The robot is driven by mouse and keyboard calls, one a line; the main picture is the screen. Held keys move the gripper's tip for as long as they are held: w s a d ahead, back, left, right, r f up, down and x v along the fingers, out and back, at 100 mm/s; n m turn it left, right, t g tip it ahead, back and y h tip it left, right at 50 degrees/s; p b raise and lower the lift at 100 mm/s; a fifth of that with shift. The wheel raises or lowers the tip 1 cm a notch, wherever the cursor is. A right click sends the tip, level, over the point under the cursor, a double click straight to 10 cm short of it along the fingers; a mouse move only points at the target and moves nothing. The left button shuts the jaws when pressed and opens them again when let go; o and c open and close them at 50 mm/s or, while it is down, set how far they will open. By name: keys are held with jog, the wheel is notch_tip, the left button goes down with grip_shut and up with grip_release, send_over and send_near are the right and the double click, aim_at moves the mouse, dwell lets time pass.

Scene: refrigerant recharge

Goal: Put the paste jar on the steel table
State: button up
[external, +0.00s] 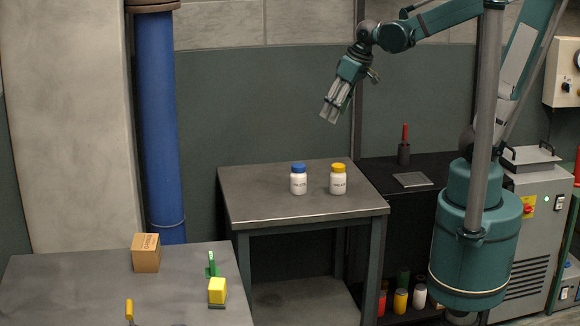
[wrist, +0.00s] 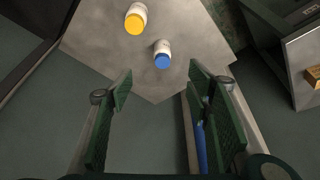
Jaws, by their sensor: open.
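Two white jars stand upright on a grey metal table (external: 255,190) in the middle. One has a blue lid (external: 299,180), the other a yellow lid (external: 338,180). Their labels are too small to read, so I cannot tell which is the paste jar. In the wrist view, the yellow-lidded jar (wrist: 136,18) is at top left of the blue-lidded jar (wrist: 162,53). My gripper (external: 331,112) is open and empty, above the table and apart from both jars. Its spread fingers (wrist: 160,88) frame the lower wrist view. Another grey metal table (external: 75,280) stands at front left.
The front-left table holds a cardboard box (external: 146,253), a yellow block (external: 217,290), a green item (external: 212,265) and a small yellow-topped item (external: 129,310). A blue pipe (external: 160,130) rises behind it. A black shelf (external: 370,172) adjoins the middle table's right side.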

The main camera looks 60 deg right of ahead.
jog(key=s+r+t, duration=0.2)
jog(key=s, duration=0.7)
jog(key=shift+s+d+r+t, duration=0.2)
jog(key=shift+s+r+t, duration=0.15)
jog(key=shift+s+t, duration=0.05)
